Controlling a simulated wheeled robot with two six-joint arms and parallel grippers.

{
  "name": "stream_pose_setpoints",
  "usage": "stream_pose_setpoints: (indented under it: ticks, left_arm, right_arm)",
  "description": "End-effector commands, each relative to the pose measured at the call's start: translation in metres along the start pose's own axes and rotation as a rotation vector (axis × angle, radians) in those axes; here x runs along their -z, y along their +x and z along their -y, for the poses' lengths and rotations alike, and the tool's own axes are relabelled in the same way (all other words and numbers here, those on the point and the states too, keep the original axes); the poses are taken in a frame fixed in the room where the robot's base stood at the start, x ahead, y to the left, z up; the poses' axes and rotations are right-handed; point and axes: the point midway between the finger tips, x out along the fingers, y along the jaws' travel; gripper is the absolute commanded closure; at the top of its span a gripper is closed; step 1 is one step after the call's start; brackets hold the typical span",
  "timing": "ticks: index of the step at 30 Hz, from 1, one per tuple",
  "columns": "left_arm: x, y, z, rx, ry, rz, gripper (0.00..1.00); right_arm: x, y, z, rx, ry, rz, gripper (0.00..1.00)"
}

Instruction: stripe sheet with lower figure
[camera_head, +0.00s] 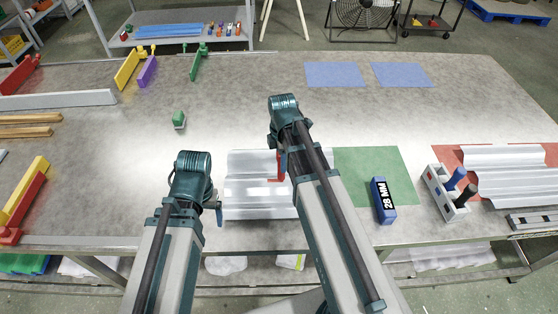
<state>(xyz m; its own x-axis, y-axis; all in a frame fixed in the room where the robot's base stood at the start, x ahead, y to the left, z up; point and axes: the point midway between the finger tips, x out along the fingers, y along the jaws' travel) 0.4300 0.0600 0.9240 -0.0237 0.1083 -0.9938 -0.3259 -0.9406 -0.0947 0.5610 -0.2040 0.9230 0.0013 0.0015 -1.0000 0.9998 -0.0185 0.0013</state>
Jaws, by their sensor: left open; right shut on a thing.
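A pale grey corrugated sheet (248,167) lies on the table in front of me, partly hidden by my arms. Its right part lies by a green mat (350,163). My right gripper (281,170) is over the sheet and is shut on a red thing (283,162), perhaps a marker; the wrist hides much of it. My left gripper (217,205) is open at the sheet's left edge, its fingers mostly hidden. A blue block marked 28 MM (383,200) lies on the green mat's right part. A second corrugated sheet (505,165) lies at the right over a red mat (447,157).
A grey holder (437,189) with a blue marker (456,179) and a black marker (466,193) stands right of the block. A green-topped piece (179,119) stands behind the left arm. Two blue mats (335,74) lie at the back.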

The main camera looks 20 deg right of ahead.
Motion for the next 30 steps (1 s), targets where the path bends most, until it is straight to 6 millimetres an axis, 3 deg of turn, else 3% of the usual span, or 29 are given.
stream_pose_setpoints:
  ticks: [30]
  left_arm:
    - [0.0, -0.001, 0.0, 0.0, 0.0, 0.0, 0.15]
  right_arm:
    - [-0.019, -0.001, 0.005, 0.001, 0.001, 0.002, 1.0]
